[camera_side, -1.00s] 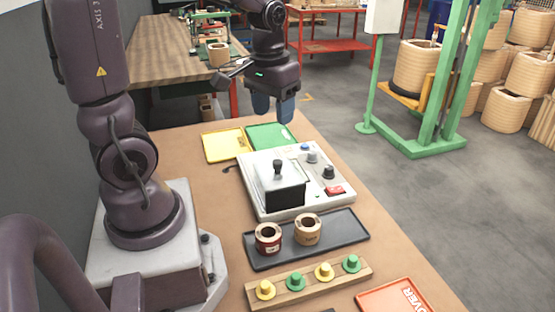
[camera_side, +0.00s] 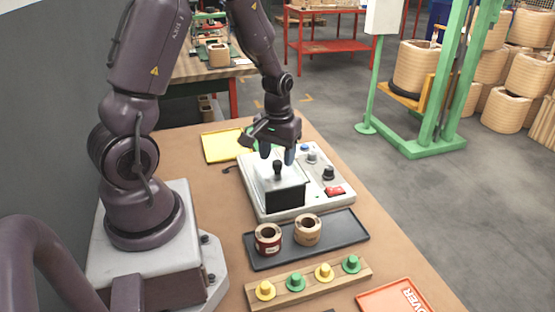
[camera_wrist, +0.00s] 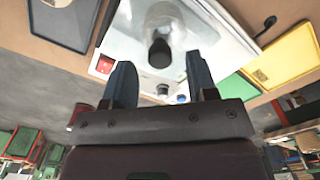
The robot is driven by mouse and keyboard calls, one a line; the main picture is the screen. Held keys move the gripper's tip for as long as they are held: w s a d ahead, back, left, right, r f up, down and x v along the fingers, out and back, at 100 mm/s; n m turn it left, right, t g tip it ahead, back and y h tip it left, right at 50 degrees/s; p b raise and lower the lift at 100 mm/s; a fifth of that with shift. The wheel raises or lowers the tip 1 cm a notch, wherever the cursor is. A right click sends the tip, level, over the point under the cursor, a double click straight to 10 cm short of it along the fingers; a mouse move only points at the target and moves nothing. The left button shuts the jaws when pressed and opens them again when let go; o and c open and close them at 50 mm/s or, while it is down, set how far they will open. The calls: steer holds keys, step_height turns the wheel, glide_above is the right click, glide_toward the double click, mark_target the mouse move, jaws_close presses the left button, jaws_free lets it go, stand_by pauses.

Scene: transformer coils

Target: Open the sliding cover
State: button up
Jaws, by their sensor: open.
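The sliding cover (camera_side: 266,184) is a box-like piece with a clear-grey top and a dark front, on the white test device (camera_side: 318,183). A black knob (camera_side: 277,168) stands up from its top. My gripper (camera_side: 277,154) is open just above and behind the knob, its blue fingers pointing down. In the wrist view the black knob (camera_wrist: 160,53) shows beyond the gap between the two blue fingers (camera_wrist: 163,84). I see no contact between fingers and knob.
The device also carries a red switch (camera_side: 334,191) and dark dials (camera_side: 328,172). A yellow tray (camera_side: 222,146) lies behind. In front are a black tray (camera_side: 340,236) with two coils (camera_side: 307,229) and a wooden strip (camera_side: 309,284) with coloured pegs.

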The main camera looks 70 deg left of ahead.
steer(key=shift+f, duration=0.95)
steer(key=shift+c, duration=0.3)
jaws_close()
steer(key=a, duration=1.2)
steer(key=shift+a, duration=0.35)
steer(key=shift+o, duration=0.3)
jaws_free()
